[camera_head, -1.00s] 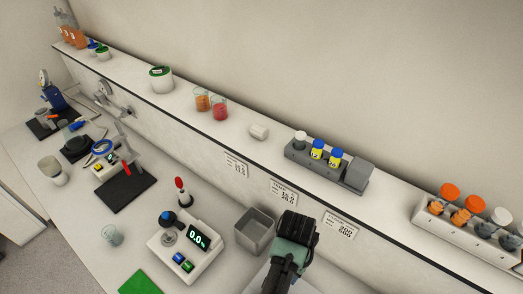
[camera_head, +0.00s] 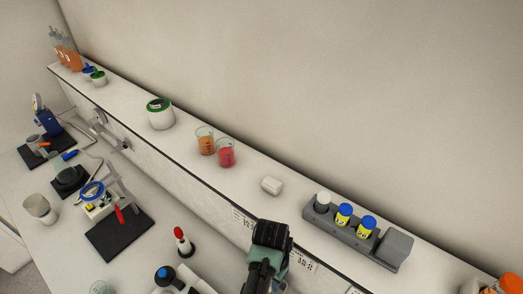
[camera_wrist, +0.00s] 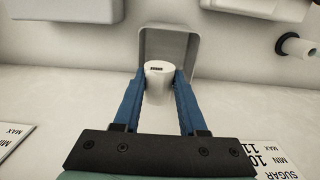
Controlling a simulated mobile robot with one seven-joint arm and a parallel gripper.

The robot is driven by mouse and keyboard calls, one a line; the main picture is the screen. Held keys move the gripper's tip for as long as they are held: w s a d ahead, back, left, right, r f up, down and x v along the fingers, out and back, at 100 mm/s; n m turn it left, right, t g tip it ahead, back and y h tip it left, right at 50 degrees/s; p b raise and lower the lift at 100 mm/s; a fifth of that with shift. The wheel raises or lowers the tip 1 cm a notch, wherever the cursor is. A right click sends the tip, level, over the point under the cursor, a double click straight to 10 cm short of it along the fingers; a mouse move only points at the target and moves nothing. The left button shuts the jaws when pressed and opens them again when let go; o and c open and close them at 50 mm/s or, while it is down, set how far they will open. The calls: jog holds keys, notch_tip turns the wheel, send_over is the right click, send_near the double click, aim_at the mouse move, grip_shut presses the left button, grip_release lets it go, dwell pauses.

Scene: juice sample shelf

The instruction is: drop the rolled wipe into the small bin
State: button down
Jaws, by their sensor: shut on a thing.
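My gripper (camera_wrist: 160,82) is shut on a white, round-ended roll, the rolled wipe (camera_wrist: 159,68), held between its blue fingertips. A small dark mark shows on its top end. The small grey bin (camera_wrist: 183,40) is beyond the fingertips in the wrist view, and the wipe overlaps its lower part. I cannot tell how high the wipe is relative to the rim. In the head view my gripper (camera_head: 270,240) is in front of the shelf's label strip. Its fingers and the wipe are hidden there, and the bin does not show.
The shelf (camera_head: 190,155) holds beakers of orange and red juice, a white piece (camera_head: 271,185) and a grey rack (camera_head: 350,235) with capped vials.

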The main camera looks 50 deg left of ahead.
jog(key=shift+s+d+f, duration=0.2)
jog(key=shift+d+f, duration=0.1)
jog(key=shift+f, duration=0.2)
notch_tip(320, 180, down, 5)
jog(key=b, duration=0.4)
jog(key=shift+d+r, duration=0.1)
jog(key=shift+c, duration=1.9)
grip_release()
